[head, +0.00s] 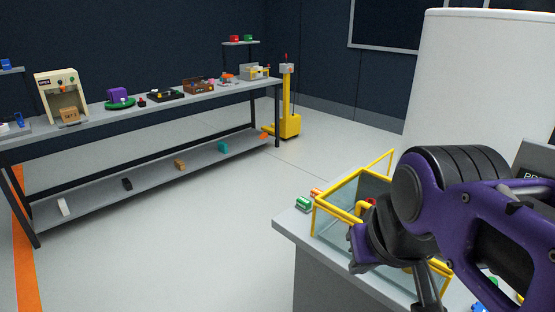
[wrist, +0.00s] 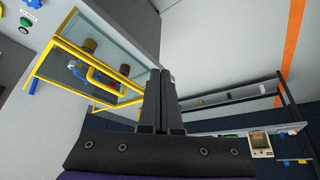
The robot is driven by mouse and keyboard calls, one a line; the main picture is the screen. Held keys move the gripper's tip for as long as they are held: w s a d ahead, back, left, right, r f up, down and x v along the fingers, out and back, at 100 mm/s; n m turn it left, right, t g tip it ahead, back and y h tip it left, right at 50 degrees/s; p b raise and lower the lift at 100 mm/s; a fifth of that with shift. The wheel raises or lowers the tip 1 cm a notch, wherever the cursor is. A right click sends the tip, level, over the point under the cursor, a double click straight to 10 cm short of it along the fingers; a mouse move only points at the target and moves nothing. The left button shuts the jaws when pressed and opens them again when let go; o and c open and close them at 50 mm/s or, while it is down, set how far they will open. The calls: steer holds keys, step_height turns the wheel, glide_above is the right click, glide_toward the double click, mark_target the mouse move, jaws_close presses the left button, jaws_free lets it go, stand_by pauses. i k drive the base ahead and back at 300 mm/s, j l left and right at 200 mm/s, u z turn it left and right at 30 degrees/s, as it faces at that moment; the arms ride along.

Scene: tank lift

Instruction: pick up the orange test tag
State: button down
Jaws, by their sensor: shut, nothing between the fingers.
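I cannot pick out the orange test tag for sure. A small orange item (head: 316,193) lies on the grey counter by the tank's left corner, behind a green piece; its shape is too small to tell. Another orange item (head: 264,135) lies at the right end of the long bench's lower shelf. The yellow-framed glass tank (head: 338,222) stands on the counter, partly hidden by my purple arm. In the wrist view my gripper (wrist: 160,72) is shut and empty, with the tank's yellow frame (wrist: 60,44) to its left.
The grey counter (head: 290,232) has a green piece (head: 303,204) near its left corner. A white cylinder (head: 470,80) stands behind the tank. A long bench (head: 190,92) with several items is at the back left, beside a yellow lift (head: 288,105). The floor between is clear.

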mark_target(314, 192)
steer(key=i+j+z, duration=0.15)
steer(key=z, duration=0.7)
steer(key=i+j+z, duration=0.1)
steer(key=j+z, duration=0.15)
steer(key=i+j+z, duration=0.1)
steer(key=j+z, duration=0.2)
steer(key=j, duration=0.2)
steer(key=i+j+z, duration=0.2)
steer(key=j, duration=0.65)
steer(key=k+l, duration=0.05)
steer(key=k, duration=0.05)
